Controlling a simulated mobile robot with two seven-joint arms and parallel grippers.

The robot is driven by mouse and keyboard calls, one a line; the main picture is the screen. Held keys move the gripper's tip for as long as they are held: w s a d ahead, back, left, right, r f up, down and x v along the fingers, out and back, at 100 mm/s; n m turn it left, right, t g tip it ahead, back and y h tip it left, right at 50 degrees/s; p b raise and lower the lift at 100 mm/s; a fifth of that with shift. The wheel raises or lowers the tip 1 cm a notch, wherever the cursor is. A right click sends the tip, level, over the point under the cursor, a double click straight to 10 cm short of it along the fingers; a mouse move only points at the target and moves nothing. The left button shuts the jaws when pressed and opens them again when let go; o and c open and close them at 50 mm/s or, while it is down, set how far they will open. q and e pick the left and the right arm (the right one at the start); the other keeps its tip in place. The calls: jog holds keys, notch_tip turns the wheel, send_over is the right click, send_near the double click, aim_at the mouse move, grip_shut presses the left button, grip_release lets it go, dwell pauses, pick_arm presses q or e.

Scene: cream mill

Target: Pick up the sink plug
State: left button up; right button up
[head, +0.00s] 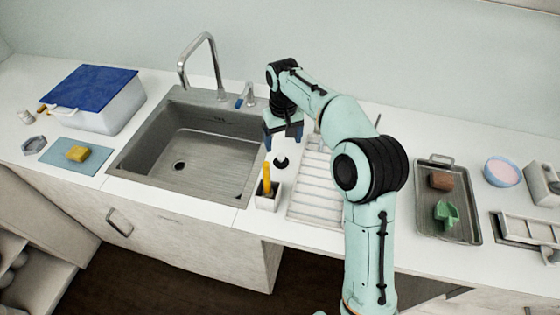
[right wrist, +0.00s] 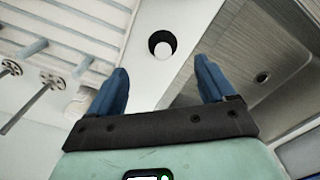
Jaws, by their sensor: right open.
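The sink plug (head: 280,163) is a small black round piece lying on the white counter, between the sink and the ribbed drainer. In the right wrist view the plug (right wrist: 152,40) is a dark disc with a pale round part over it, beyond the fingertips. My right gripper (head: 283,140) is open and points down, just behind the plug in the head view. Its blue fingers (right wrist: 162,72) are apart with nothing between them, and the plug lies ahead of the gap. My left gripper is not in view.
A white holder (head: 267,202) with a yellow-handled tool stands close in front of the plug. The steel sink (head: 190,160) is left, and the ribbed drainer (head: 315,190) is right. A tray (head: 460,231) lies farther right. Little bare counter surrounds the plug.

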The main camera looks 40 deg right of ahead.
aim_at(281, 156)
notch_tip(281, 156, down, 3)
jog(key=shift+w+r, duration=0.1)
jog(key=shift+w, duration=0.05)
notch_tip(281, 156, down, 5)
jog(key=shift+a+f+b, duration=0.1)
jog(key=shift+a+b, duration=0.05)
jog(key=shift+b, duration=0.3)
jog(key=c, duration=1.1)
